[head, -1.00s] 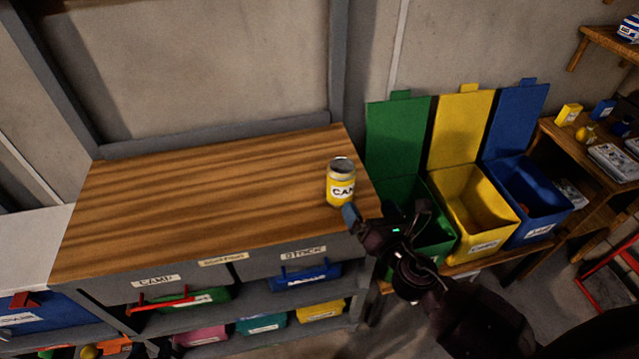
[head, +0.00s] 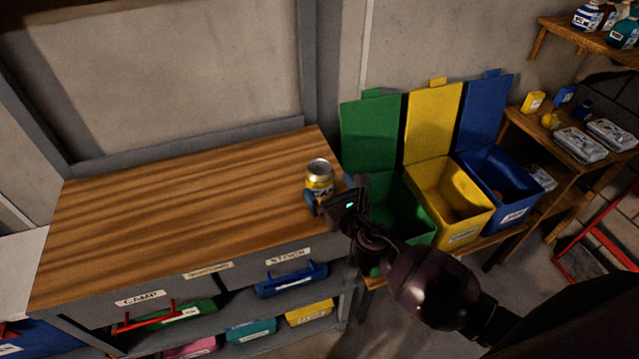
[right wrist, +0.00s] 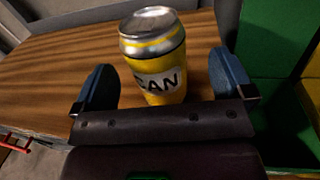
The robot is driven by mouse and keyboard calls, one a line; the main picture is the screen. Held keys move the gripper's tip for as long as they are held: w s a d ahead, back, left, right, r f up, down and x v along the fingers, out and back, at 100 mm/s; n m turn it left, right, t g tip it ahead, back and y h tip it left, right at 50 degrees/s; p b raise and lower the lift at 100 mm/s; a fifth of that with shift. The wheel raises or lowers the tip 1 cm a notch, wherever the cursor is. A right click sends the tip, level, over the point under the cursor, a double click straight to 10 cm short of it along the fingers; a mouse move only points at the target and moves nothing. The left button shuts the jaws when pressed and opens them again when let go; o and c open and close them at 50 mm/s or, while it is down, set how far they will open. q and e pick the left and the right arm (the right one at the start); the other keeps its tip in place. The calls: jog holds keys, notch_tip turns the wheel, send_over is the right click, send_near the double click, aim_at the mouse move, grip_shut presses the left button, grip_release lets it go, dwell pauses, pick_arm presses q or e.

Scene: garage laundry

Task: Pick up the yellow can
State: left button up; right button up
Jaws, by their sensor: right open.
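The yellow can (head: 319,172) stands upright near the right end of the wooden worktop (head: 190,200). It has a silver top and a white label. In the right wrist view the can (right wrist: 155,60) stands between the two blue fingertips, with a gap on each side. My right gripper (head: 328,196) is open at the front of the can, and its body hides the can's lower part in the head view. The right gripper's fingers (right wrist: 163,88) also show apart in the right wrist view. My left gripper is not in view.
Green (head: 405,215), yellow (head: 450,205) and blue (head: 500,190) open bins stand right of the worktop, lids raised. Labelled drawers and colored boxes are below the worktop's front edge. The worktop left of the can is clear.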

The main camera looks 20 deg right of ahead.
aim_at(320, 176)
jog(key=shift+w+a+r, duration=0.1)
jog(key=shift+w+a, duration=0.15)
jog(key=shift+w, duration=0.45)
jog(key=shift+w+a+r, duration=0.15)
jog(key=shift+w+a, duration=0.05)
jog(key=shift+w, duration=0.5)
jog(key=shift+w+a+r, duration=0.1)
jog(key=shift+w+a, duration=0.15)
jog(key=shift+w, duration=0.45)
jog(key=c, duration=1)
